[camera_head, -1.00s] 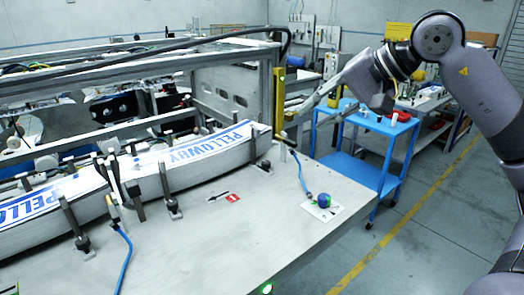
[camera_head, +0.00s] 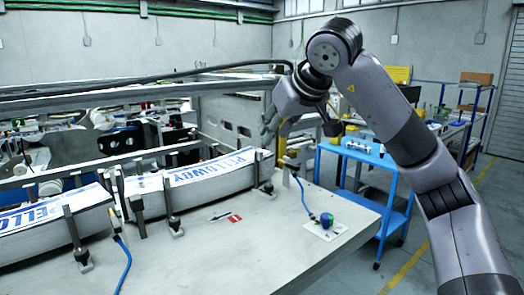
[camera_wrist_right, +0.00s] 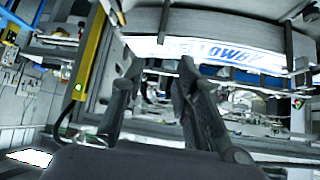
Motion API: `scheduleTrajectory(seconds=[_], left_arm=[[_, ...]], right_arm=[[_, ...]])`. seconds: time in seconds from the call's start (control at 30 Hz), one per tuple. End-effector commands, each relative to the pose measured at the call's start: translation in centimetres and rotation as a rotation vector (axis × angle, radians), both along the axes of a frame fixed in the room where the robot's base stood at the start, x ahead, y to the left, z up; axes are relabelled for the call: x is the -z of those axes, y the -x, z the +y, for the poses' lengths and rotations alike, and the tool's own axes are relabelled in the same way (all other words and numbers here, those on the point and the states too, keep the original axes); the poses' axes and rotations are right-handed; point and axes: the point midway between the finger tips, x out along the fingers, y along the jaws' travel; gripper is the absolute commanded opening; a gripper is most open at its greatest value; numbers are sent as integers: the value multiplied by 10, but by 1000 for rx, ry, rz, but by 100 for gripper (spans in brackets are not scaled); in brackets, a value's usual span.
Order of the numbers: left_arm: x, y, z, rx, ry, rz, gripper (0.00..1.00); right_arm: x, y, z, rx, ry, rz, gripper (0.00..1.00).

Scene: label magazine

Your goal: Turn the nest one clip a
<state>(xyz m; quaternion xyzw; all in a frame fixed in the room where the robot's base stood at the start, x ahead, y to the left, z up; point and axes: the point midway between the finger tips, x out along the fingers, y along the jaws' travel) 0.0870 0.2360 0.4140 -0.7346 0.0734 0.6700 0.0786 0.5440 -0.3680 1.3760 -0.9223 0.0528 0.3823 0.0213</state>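My right gripper (camera_head: 272,122) is raised beyond the far right end of the label magazine, above the table. In the right wrist view its two dark fingers (camera_wrist_right: 157,75) stand apart with nothing between them. Two long stacks of printed labels, the far stack (camera_head: 215,178) and the near stack (camera_head: 52,223), lie in a row along the magazine. Upright dark clips (camera_head: 171,205) on round feet stand along their front. The far stack also shows upside down in the wrist view (camera_wrist_right: 230,52). No part is clearly recognisable as the nest. My left gripper is out of view.
A blue-green round object (camera_head: 327,219) sits on a white card on the grey table (camera_head: 240,255), with a blue hose leading to it. A blue cart (camera_head: 360,190) stands to the right. A metal rail (camera_head: 150,95) runs above the magazine. The table front is clear.

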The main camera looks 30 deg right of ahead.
Motion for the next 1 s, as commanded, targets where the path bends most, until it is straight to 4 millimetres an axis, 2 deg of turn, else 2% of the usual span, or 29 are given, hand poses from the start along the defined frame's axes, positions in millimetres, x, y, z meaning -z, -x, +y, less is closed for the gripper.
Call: scheduleTrajectory(seconds=[0.3,0.5,0.87,1.0], left_arm=[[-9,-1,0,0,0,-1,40],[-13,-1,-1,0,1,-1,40],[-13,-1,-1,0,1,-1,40],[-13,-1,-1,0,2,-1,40]], right_arm=[[47,-46,-6,1,-2,4,28],[64,-63,-7,1,-1,3,28],[69,-68,-8,1,-1,0,28],[68,-68,-8,1,-1,0,21]])
